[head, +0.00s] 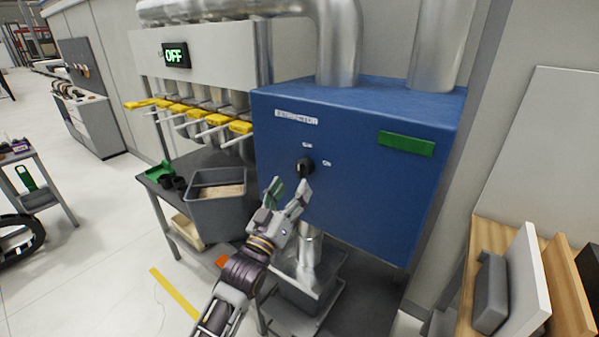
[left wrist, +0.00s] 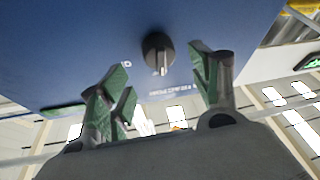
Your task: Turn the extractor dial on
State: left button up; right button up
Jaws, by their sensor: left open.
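The extractor dial (head: 305,167) is a round black knob on the front of the blue extractor box (head: 370,190), under a white label. It also shows in the left wrist view (left wrist: 158,54), between and beyond the fingertips. In the left wrist view the open fingers (left wrist: 162,75) stand on both sides of the dial, and I see no contact. My right gripper is in neither view.
Yellow-handled gates (head: 195,115) on pipes stand left of the box. A grey bin (head: 218,205) sits on a dark table below them. A green plate (head: 406,144) is on the box's upper right. Boards (head: 527,285) stand at the lower right.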

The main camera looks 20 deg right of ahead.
aim_at(299, 174)
pick_arm(q)
jog(key=shift+p+x, duration=0.5)
jog(key=shift+x, duration=2.4)
jog(key=c, duration=1)
